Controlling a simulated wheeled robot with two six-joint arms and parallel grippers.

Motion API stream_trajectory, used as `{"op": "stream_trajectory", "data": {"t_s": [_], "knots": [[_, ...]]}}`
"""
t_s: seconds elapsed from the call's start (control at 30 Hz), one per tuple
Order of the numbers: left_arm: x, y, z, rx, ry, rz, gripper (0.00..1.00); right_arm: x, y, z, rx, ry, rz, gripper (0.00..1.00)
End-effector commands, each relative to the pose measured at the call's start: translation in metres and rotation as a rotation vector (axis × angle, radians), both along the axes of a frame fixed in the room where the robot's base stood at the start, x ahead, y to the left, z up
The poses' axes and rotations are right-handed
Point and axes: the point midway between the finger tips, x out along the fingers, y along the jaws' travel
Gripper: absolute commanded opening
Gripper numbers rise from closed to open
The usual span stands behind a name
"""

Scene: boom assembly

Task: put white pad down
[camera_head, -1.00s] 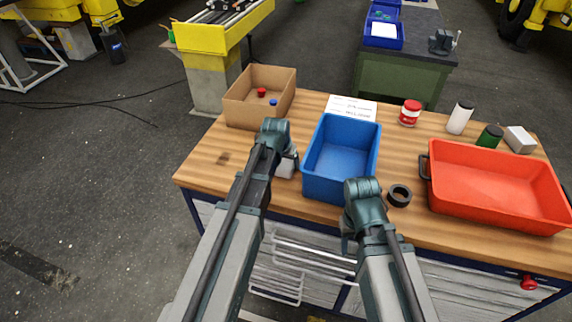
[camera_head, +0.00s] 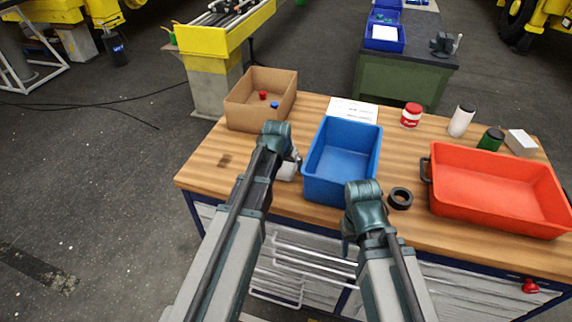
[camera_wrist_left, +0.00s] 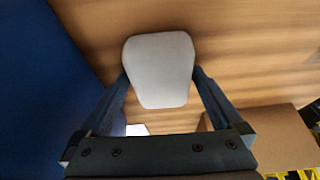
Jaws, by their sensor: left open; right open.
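The white pad (camera_head: 286,172) lies on the wooden table just left of the blue bin. In the left wrist view the pad (camera_wrist_left: 160,68) is a pale rounded block between the two fingers. My left gripper (camera_wrist_left: 161,82) is open around the pad, with a finger on each side. Narrow gaps or light contact at the fingertips cannot be told apart. In the head view the left arm partly covers the pad. My right gripper (camera_head: 349,240) is open and empty at the table's front edge, its fingers mostly hidden under its wrist.
The blue bin (camera_head: 342,191) stands right of the pad. A cardboard box (camera_head: 246,117) with small red and blue pieces stands behind left. A black ring (camera_head: 400,198) and a red tray (camera_head: 500,216) lie to the right. The table's left part is clear.

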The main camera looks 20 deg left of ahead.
Motion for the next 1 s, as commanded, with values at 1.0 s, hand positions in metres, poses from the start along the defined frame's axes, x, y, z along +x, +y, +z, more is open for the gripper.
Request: {"op": "stream_trajectory", "data": {"t_s": [1.0], "knots": [[-0.046,0.003,0.113,0.003,-0.004,0.003,1.0,0.0,0.0,0.112,0.002,0.0,-0.014,0.5]]}}
